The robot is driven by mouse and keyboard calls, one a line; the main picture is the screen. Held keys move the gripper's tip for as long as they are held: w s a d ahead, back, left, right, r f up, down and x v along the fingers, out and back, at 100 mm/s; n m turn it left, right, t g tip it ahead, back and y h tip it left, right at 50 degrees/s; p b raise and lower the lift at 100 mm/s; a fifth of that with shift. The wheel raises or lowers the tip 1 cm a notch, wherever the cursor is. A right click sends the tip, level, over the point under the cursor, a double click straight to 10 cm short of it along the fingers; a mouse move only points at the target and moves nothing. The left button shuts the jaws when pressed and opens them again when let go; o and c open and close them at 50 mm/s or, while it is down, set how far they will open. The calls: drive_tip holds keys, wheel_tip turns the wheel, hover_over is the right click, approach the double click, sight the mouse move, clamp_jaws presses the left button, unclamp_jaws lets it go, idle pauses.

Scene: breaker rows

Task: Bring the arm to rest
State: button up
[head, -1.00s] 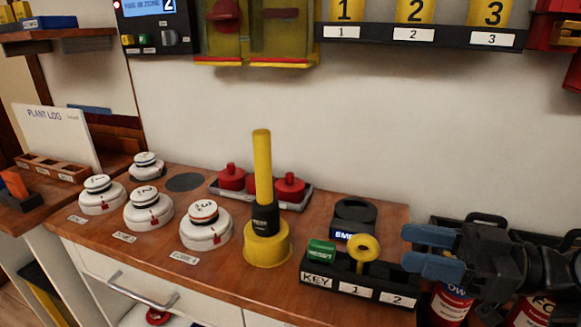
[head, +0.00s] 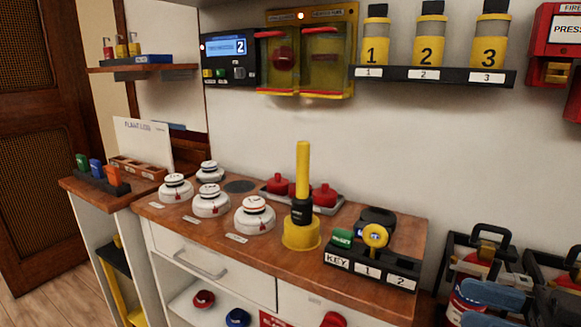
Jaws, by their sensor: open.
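My gripper (head: 490,304) is in the bottom right corner of the head view, with two blue fingers. They show a gap between them and hold nothing that I can see. The gripper is in front of the black racks with extinguisher-like red and white cylinders, right of the wooden counter (head: 290,262) and apart from it. The rest of my arm is mostly cut off by the frame edge.
On the counter stand white detectors (head: 254,215), a yellow tester (head: 301,232), red bells or knobs (head: 324,195) and a key holder (head: 370,268). A shelf of numbered yellow cylinders (head: 430,76) hangs above. Wooden floor (head: 70,302) shows at lower left.

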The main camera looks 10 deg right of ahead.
drive_tip(key=s+d+f+m+t+h+p, duration=0.1)
drive_tip(key=s+f+m+h, duration=0.45)
drive_tip(key=f, duration=0.35)
drive_tip(key=s+f+m+h+p, duration=0.1)
drive_tip(key=s+f+m+h, duration=0.45)
drive_tip(key=f+h, duration=0.2)
drive_tip(key=s+a+r+t+p, duration=0.1)
drive_tip(key=s+a+r, duration=0.2)
drive_tip(key=s+r, duration=0.2)
drive_tip(key=s+a+r+t+h+p, duration=0.1)
drive_tip(key=s+a+r, duration=0.3)
drive_tip(key=s, duration=0.8)
drive_tip(key=shift+s+a+r+t+h, duration=0.2)
drive_tip(key=shift+a+r+t+h, duration=0.15)
drive_tip(key=shift+t, duration=0.25)
drive_tip(key=shift+d, duration=0.1)
drive_tip(key=shift+c, duration=0.4)
